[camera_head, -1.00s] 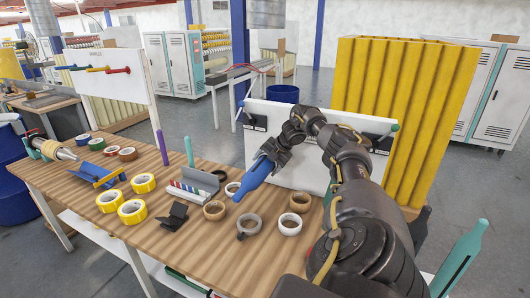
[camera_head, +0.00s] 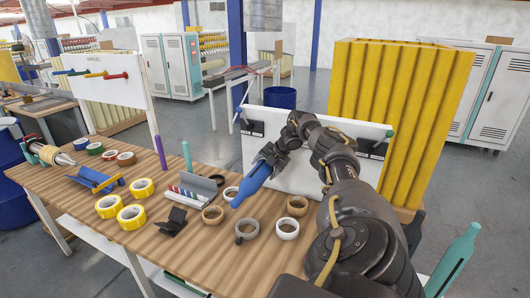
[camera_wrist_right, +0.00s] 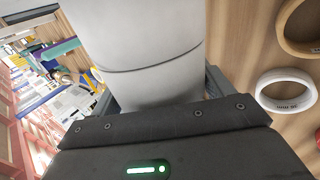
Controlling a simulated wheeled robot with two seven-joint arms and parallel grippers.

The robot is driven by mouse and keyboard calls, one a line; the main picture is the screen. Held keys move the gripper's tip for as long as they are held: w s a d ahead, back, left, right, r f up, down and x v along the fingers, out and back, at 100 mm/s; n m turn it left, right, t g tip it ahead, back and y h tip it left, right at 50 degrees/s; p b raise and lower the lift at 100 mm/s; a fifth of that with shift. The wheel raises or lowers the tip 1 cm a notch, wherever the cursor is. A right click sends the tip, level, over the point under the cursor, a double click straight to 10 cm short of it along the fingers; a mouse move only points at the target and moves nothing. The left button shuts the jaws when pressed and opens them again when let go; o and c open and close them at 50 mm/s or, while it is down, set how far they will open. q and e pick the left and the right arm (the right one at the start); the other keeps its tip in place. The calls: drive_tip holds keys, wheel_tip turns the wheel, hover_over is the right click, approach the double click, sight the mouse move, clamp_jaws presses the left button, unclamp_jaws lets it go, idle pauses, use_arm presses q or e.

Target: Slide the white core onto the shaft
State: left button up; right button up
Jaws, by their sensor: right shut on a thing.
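My right gripper (camera_head: 262,172) is raised above the middle of the table, pointing down and left. I cannot tell whether this is the white core. A white ring (camera_head: 288,236) lies flat on the table, below and right of the gripper. A metal shaft (camera_head: 64,159) sticks out at the table's far left end. My left gripper is not in view.
Yellow rolls (camera_head: 131,223) lie at the front left. Tan rings (camera_head: 212,221), a grey ring (camera_head: 246,240) and a smaller white ring (camera_head: 230,198) lie nearby. A tray (camera_head: 190,193), a black stand (camera_head: 172,224) and upright purple (camera_head: 161,152) and teal rods stand farther left.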

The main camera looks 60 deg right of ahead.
drive_tip(key=shift+a+f, duration=0.1)
drive_tip(key=o, duration=0.9)
drive_tip(key=shift+w+f, duration=0.1)
drive_tip(key=shift+o, duration=0.2)
drive_tip(key=b+v, duration=0.2)
drive_tip(key=v, duration=0.8)
drive_tip(key=shift+s+r, duration=0.2)
drive_tip(key=shift+r, duration=0.15)
